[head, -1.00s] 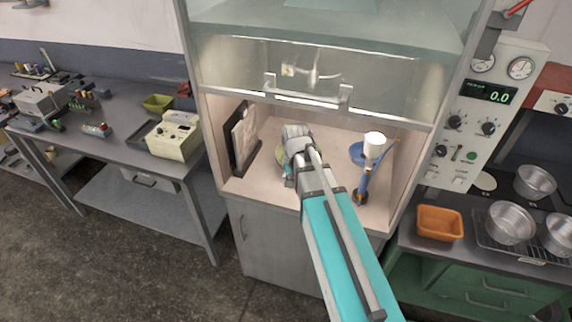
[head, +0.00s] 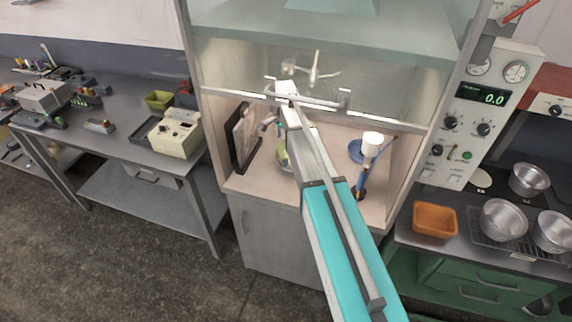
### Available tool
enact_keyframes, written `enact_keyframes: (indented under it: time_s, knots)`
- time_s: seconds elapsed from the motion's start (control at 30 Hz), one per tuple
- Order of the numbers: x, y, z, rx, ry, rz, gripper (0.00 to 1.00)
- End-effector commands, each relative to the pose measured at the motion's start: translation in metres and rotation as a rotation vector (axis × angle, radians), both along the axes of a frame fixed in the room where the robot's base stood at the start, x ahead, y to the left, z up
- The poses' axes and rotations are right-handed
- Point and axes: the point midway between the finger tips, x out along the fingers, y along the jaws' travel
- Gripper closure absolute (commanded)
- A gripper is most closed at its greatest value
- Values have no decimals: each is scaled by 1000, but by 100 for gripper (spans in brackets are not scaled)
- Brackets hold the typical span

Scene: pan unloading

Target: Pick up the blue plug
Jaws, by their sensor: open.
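I cannot make out a blue plug for certain. A round pan or bowl (head: 283,168) sits on the fume cupboard floor, partly hidden behind my arm, with something yellow-green (head: 282,152) in it. My gripper (head: 268,127) is small and partly hidden by my own arm. It hangs inside the cupboard opening, above and left of the pan, open and apart from it. A blue dish (head: 356,152) lies to the right on the cupboard floor, partly behind a blue stand (head: 362,180) with a white cup (head: 372,140) on top.
The raised glass sash with its handle (head: 310,101) crosses the view close to my wrist. A dark framed board (head: 243,138) leans at the cupboard's left wall. A bench with instruments (head: 176,137) is at left. An orange tray (head: 435,219) and metal pots (head: 503,219) stand at right.

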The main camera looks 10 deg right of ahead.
Motion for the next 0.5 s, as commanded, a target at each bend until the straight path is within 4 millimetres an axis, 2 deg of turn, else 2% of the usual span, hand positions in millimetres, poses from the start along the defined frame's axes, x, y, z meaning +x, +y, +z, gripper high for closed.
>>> enact_keyframes:
  time_s: [0.27, 0.5]
  knots:
    - [0, 0, -5, 0, 0, 1, 36]
    - [0, 0, -21, 0, 0, 1, 36]
